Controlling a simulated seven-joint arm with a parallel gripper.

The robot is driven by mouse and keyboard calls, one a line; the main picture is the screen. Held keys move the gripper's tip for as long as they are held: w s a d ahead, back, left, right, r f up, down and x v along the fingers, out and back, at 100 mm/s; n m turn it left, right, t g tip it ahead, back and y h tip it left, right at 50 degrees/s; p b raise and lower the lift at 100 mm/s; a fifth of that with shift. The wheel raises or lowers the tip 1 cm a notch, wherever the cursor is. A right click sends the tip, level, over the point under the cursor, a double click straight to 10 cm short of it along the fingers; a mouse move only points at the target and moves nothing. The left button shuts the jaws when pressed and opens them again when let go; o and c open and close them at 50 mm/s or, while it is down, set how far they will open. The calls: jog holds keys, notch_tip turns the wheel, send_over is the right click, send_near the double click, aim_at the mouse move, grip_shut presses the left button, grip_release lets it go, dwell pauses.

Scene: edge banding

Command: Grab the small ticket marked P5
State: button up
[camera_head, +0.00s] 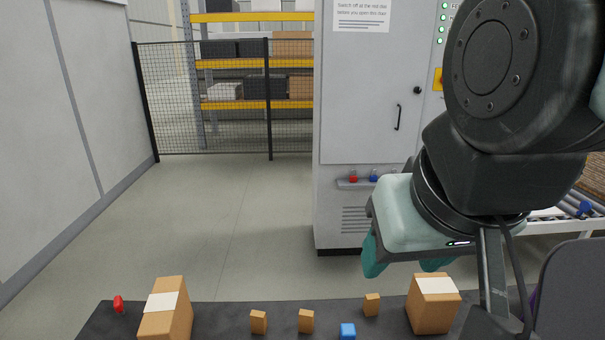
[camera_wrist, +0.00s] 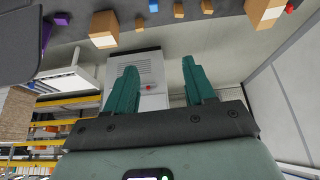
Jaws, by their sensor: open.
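I cannot make out a small ticket marked P5 in either view, and no P5 lettering is legible. My gripper (camera_head: 404,264) hangs over the far side of the dark table at the right of the head view. Its two teal fingers are spread apart with nothing between them. In the wrist view my gripper (camera_wrist: 160,70) is also open and empty, with the grey cabinet (camera_wrist: 152,88) beyond the fingers. My arm hides part of the right side of the head view.
The dark table (camera_head: 218,318) bears two cardboard boxes with white top patches, left (camera_head: 168,312) and right (camera_head: 431,306), small wooden blocks (camera_head: 306,320), a blue block (camera_head: 348,331) and a red item (camera_head: 118,304). A grey cabinet (camera_head: 345,100) and mesh fence (camera_head: 230,110) stand beyond open floor.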

aim_at(367, 297)
jog(key=w+d+f+n+g+h, duration=0.1)
jog(key=w+f+n+g+h, duration=0.25)
jog(key=w+f, duration=0.45)
jog(key=w+d+f+n+g+h, duration=0.15)
jog(key=w+f+n, duration=0.3)
jog(key=w, duration=0.75)
jog(key=w+a+f+n+h, duration=0.1)
jog(key=w+f+n+h, duration=0.25)
jog(key=f, duration=0.45)
jog(key=w+f+n+h, duration=0.2)
jog(key=w+f+n, duration=0.15)
jog(key=f, duration=0.45)
jog(key=w+a+f+n+h, duration=0.1)
jog(key=w+f+n+h, duration=0.2)
jog(key=f, duration=0.6)
jog(key=shift+n+t, duration=0.3)
jog(key=x, duration=0.2)
jog(key=s+x, duration=0.1)
jog(key=x, duration=0.2)
jog(key=shift+d, duration=0.15)
jog(key=x, duration=0.5)
jog(key=shift+f, duration=0.3)
grip_shut()
